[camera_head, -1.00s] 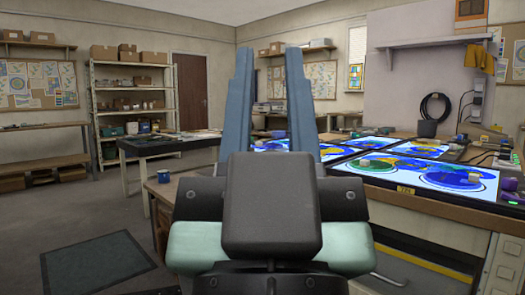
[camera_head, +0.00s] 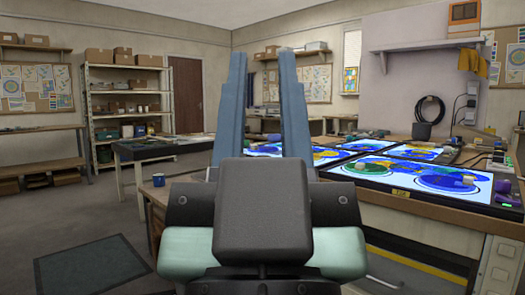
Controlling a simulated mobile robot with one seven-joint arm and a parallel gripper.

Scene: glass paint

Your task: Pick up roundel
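My gripper (camera_head: 262,54) points up and away in front of the camera, its two blue-grey fingers apart with nothing between them. To its right, lit panels carry round blue and green glass-like pieces. One round piece (camera_head: 447,180) lies on the near panel at the right, and another (camera_head: 374,168) lies to its left on the same panel. I cannot tell which piece is the roundel. The gripper appears well apart from them, and its body hides part of the bench.
The near workbench (camera_head: 432,210) has small blocks and tools at its right end. A blue mug (camera_head: 158,179) stands left of my gripper. A dark table (camera_head: 165,148) and a shelf rack (camera_head: 126,105) stand behind. Open floor with a dark mat (camera_head: 92,270) lies at left.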

